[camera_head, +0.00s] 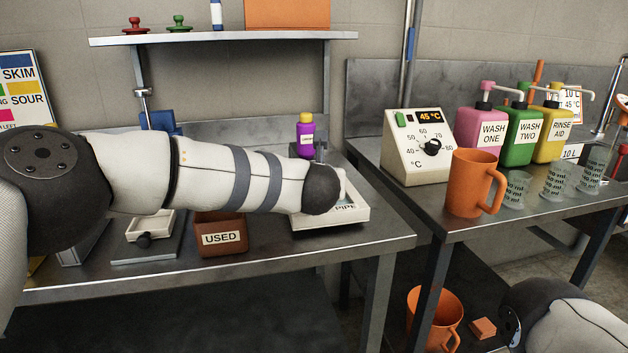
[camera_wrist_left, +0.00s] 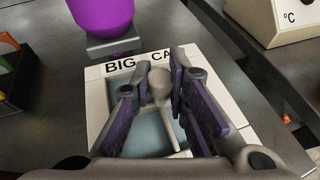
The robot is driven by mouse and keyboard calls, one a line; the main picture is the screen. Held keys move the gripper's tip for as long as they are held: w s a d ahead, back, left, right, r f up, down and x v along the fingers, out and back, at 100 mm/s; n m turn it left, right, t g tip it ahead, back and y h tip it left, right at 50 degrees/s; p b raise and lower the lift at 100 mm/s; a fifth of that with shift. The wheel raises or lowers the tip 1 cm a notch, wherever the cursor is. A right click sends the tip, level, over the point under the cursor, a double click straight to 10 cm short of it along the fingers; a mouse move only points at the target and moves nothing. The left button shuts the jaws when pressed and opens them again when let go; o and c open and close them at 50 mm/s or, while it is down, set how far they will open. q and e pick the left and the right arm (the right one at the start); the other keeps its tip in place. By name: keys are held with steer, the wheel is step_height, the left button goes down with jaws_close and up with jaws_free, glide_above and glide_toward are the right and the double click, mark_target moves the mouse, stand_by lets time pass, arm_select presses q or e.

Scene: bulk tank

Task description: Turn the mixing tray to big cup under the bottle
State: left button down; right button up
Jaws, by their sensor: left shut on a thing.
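The mixing tray (camera_head: 355,216) is a white square tray at the right end of the left bench, with "PIPE" on its near edge. In the left wrist view the mixing tray (camera_wrist_left: 97,112) has pale blue wells, and its far edge reads "BIG CA", the rest covered. The purple bottle (camera_head: 305,138) stands upright behind it; in the wrist view the bottle (camera_wrist_left: 100,14) is just beyond the "BIG" end of that edge. My left gripper (camera_wrist_left: 160,72) is shut on the grey knob (camera_wrist_left: 161,88) in the tray's middle. In the head view my left wrist hides it. My right gripper is out of view.
A brown "USED" box (camera_head: 222,236) stands left of the tray. On the right bench are a temperature unit (camera_head: 417,150), an orange mug (camera_head: 470,185), wash bottles (camera_head: 523,130) and clear measuring cups (camera_head: 557,180). A gap separates the benches.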

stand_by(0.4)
arm_select(q)
steer(key=c, duration=1.5)
jaws_free()
steer(key=shift+c, duration=0.2)
steer(key=v, duration=1.2)
